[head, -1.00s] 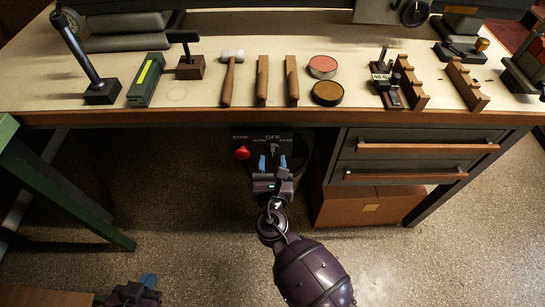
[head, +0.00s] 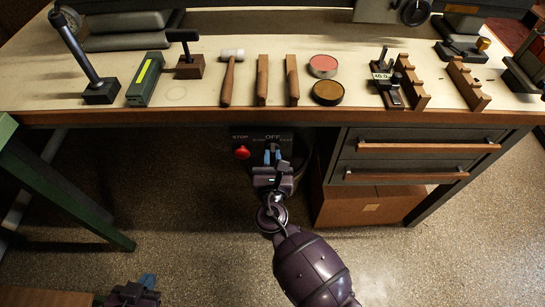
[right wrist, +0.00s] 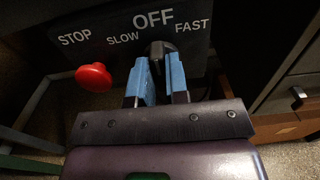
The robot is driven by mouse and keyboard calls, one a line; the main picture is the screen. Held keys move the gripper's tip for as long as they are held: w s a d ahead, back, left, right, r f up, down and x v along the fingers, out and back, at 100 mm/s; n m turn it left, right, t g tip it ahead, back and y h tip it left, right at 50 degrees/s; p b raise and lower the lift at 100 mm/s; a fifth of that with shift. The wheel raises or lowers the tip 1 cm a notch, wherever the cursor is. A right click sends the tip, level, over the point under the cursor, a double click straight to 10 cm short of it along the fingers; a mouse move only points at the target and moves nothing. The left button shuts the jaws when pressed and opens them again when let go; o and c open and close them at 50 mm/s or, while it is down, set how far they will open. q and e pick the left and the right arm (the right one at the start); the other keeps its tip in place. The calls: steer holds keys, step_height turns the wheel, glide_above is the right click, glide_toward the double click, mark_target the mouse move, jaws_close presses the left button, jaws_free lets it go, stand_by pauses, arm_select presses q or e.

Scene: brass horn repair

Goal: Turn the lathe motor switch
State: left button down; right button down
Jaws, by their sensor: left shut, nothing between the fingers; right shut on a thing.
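The lathe motor switch is a black knob (right wrist: 160,50) on a dark panel (right wrist: 192,20) under the bench edge. The panel reads STOP, SLOW, OFF and FAST, and the knob stands below OFF. My right gripper (right wrist: 161,78) has its blue fingers shut on the knob, one on each side. In the head view the right gripper (head: 272,156) covers most of the knob. My left gripper (head: 148,282) is low at the bottom left, far from the panel, shut and empty.
A red stop button (right wrist: 93,77) sits left of the knob, close to my right gripper. The bench top (head: 205,98) above holds hammers, tins and wooden blocks. Drawers (head: 415,160) and a brown box (head: 365,205) stand to the right.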

steer(key=shift+m, duration=0.3)
steer(key=shift+f+m+b, duration=0.1)
steer(key=shift+m+b, duration=0.25)
steer(key=shift+m, duration=0.25)
steer(key=shift+d+f+m+b, duration=0.15)
steer(key=shift+m+b, duration=0.3)
steer(key=shift+m, duration=0.65)
steer(key=shift+m+b, duration=0.45)
steer(key=shift+m, duration=0.65)
steer(key=shift+d+m+b, duration=0.1)
steer(key=shift+m+b, duration=0.2)
steer(key=shift+m, duration=0.4)
steer(key=c, duration=1.1)
jaws_free()
steer(key=shift+r, duration=0.2)
